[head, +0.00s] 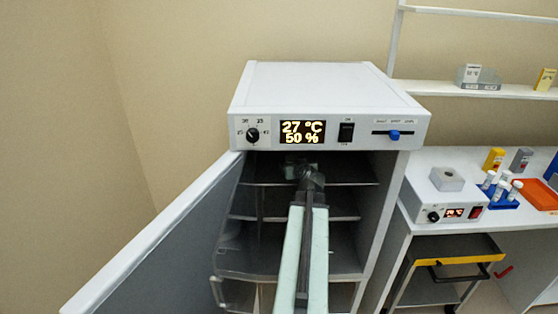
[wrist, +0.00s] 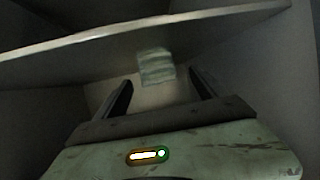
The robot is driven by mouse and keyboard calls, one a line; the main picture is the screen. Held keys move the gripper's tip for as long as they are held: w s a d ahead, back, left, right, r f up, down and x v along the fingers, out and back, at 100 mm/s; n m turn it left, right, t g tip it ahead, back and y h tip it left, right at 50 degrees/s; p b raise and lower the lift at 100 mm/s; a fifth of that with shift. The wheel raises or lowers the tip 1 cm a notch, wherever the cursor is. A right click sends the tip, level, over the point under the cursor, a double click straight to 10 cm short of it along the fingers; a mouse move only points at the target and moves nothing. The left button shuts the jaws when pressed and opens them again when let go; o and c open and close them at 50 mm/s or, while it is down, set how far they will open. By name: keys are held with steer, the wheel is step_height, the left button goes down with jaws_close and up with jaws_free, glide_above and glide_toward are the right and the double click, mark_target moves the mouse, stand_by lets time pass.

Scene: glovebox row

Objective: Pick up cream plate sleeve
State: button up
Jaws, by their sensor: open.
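A small pale block with faint bands, likely the cream plate sleeve (wrist: 156,66), shows in the wrist view on a shelf inside the cabinet. The view is dim, so its colour is hard to tell. My gripper (wrist: 160,82) is open, with one dark finger on each side and the block ahead, between the finger directions. The fingers look apart from it. In the head view my gripper (head: 306,175) reaches into the upper part of the open cabinet, and I cannot make out the sleeve there.
The white cabinet (head: 330,88) has its door (head: 150,240) swung open to the left. A shelf edge (wrist: 100,42) crosses above the block in the wrist view. Cabinet walls stand close on both sides. A bench (head: 480,220) with a tube rack and small boxes stands at the right.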

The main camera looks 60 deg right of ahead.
mark_target(291, 159)
steer(key=shift+d+f, duration=0.15)
steer(key=shift+d, duration=0.25)
steer(key=b+x, duration=0.3)
steer(key=x, duration=0.4)
steer(key=shift+w+d, duration=0.1)
steer(key=shift+w, duration=0.15)
steer(key=shift+c, duration=0.5)
steer(key=c, duration=1.5)
steer(key=shift+r, duration=0.25)
